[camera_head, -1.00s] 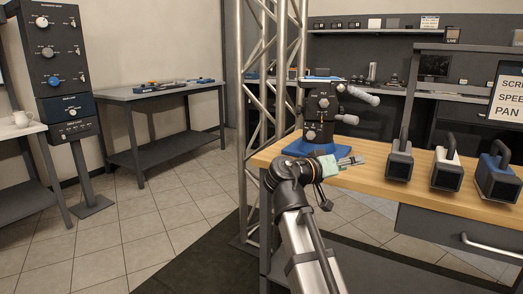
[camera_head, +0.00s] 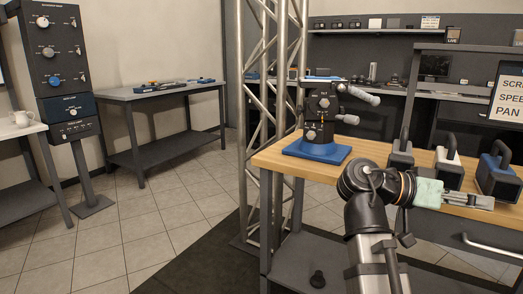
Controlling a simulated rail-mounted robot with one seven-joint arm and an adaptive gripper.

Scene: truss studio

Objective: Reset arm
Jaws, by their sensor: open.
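My gripper (camera_head: 482,202) is at the right, in front of the wooden workbench (camera_head: 283,160), pointing right. It is open, and I see nothing between its fingers. My arm rises from the bottom of the view and bends at a dark joint before the light green section behind the gripper. The gripper and wrist cover part of the bench's front edge and the lower parts of the handled blocks behind.
A black device on a blue base (camera_head: 317,150) stands on the bench's left. Handled blocks, one dark (camera_head: 401,157), one white (camera_head: 449,168) and one blue (camera_head: 494,176), stand behind my gripper. A metal truss (camera_head: 245,120) rises left of the bench. Open floor lies left.

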